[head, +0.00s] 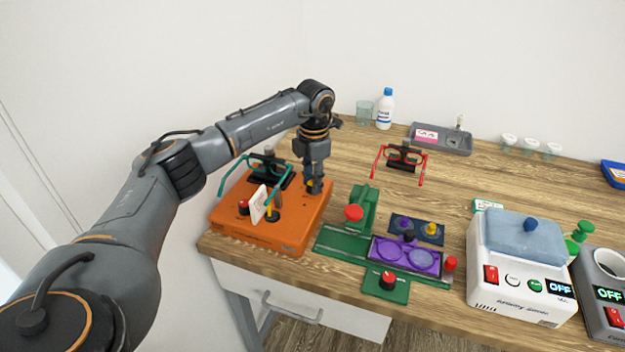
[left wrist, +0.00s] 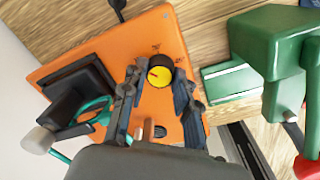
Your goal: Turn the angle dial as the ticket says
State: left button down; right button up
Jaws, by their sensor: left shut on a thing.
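The orange device (head: 262,234) stands at the table's left front corner. Its angle dial (left wrist: 160,72) has a yellow face with a dark mark and a black rim; tiny labels around it are unreadable. My left gripper (head: 313,186) points down over the device's right rear part. In the left wrist view its fingers (left wrist: 158,78) sit on both sides of the dial, shut on it. In the head view the fingers mostly hide the dial. A white card (head: 259,204) stands upright on the device; its print is unreadable. A card with pink print (head: 427,136) lies in the grey tray. My right gripper is out of view.
Teal glasses (head: 262,163) rest on a black stand at the device's back. A green fixture (head: 341,243) with a red knob (head: 354,213) and a purple plate (head: 405,257) are close on the right. Red glasses (head: 404,155) stand behind. A white machine (head: 518,270) is farther right.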

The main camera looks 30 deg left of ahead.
pick_arm(q)
jog(key=m, duration=0.5)
jog(key=shift+m, duration=0.3)
jog(key=m, duration=0.5)
jog(key=shift+b, duration=0.35)
jog(key=c, duration=1)
grip_release()
jog(key=shift+r, duration=0.1)
notch_tip(320, 180, up, 12)
jog(key=shift+s, duration=0.2)
